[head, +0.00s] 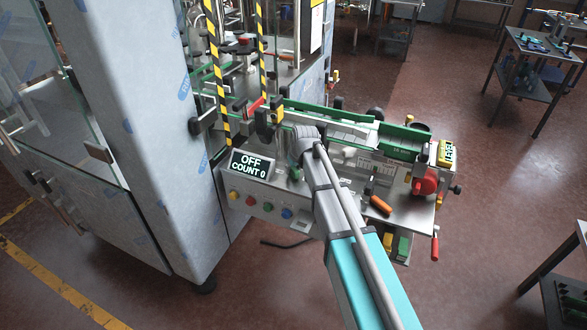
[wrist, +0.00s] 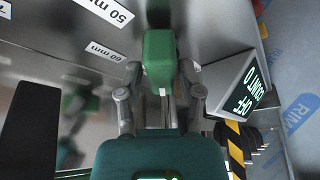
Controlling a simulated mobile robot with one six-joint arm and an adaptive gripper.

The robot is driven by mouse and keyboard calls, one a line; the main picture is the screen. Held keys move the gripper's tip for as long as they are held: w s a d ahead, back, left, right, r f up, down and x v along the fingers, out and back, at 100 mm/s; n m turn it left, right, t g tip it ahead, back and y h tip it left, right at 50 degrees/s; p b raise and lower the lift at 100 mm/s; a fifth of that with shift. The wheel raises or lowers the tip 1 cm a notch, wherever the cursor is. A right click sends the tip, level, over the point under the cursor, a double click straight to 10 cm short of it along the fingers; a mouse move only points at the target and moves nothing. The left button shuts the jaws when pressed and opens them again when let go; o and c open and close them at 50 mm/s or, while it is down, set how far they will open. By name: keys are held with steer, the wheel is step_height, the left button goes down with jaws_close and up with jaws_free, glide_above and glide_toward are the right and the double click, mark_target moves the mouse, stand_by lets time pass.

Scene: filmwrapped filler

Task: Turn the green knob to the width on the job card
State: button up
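The green knob (wrist: 160,58) shows in the wrist view as an upright green block with a white mark at its lower end. My gripper (wrist: 160,75) has one finger on each side of it. The fingers look apart from the knob, with a narrow gap on both sides. On the metal panel to the left are a "50 mm" label (wrist: 105,12) and a "60 mm" label (wrist: 104,50). In the head view my arm mostly covers the gripper and knob. I cannot make out a job card with a readable width.
A display (head: 249,163) reads "OFF COUNT 0", with coloured buttons below it. A green-railed conveyor (head: 340,125) runs behind my arm. A red knob (head: 425,184) and an orange handle (head: 381,205) are to the right. Yellow-black striped posts (head: 217,75) stand behind the display.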

jaws_close()
steer(key=shift+m, duration=0.3)
steer(key=shift+m+t+h, duration=0.3)
steer(key=shift+m+h, duration=0.5)
steer(key=shift+m, duration=1)
steer(key=shift+o, duration=2.2)
jaws_free()
steer(key=shift+n, duration=0.4)
